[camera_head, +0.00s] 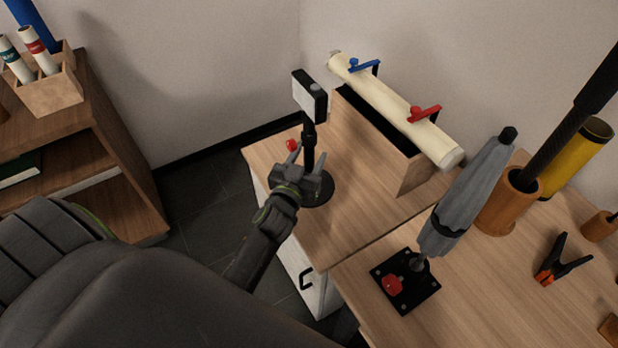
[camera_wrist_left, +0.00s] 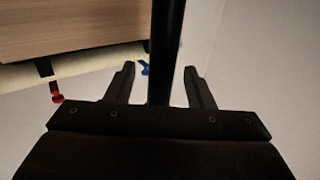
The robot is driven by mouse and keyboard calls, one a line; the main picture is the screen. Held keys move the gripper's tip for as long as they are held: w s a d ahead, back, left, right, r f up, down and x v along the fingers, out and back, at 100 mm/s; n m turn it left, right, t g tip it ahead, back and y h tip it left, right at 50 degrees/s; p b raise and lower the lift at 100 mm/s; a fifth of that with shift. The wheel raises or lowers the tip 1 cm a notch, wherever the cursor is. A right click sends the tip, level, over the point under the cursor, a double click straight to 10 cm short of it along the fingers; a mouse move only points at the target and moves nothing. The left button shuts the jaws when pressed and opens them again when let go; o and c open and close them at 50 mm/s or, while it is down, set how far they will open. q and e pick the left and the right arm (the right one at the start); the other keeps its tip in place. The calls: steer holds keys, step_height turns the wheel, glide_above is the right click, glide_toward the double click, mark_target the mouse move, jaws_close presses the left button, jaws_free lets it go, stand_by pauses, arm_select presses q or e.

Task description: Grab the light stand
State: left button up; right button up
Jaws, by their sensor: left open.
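The light stand (camera_head: 308,137) is upright on the wooden table, with a dark round base, a thin black pole and a small light panel on top. My left gripper (camera_head: 304,158) is at the pole, low above the base. In the left wrist view the black pole (camera_wrist_left: 166,52) passes between the two open fingers (camera_wrist_left: 165,85), with a gap visible on each side. Part of the base is hidden behind the gripper. My right gripper is not in view.
A wooden box (camera_head: 385,140) with a cream tube (camera_head: 395,105) and red and blue clamps stands right of the light stand. A folded grey umbrella-like object (camera_head: 467,195) stands on a black plate at the right. A shelf (camera_head: 100,150) is at the left.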

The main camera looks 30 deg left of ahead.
mark_target(308, 157)
arm_select(q)
steer(key=shift+w+a, duration=0.15)
steer(key=shift+w, duration=0.6)
steer(key=shift+w+a, duration=0.1)
steer(key=shift+w, duration=0.65)
jaws_close()
steer(key=shift+r, duration=0.15)
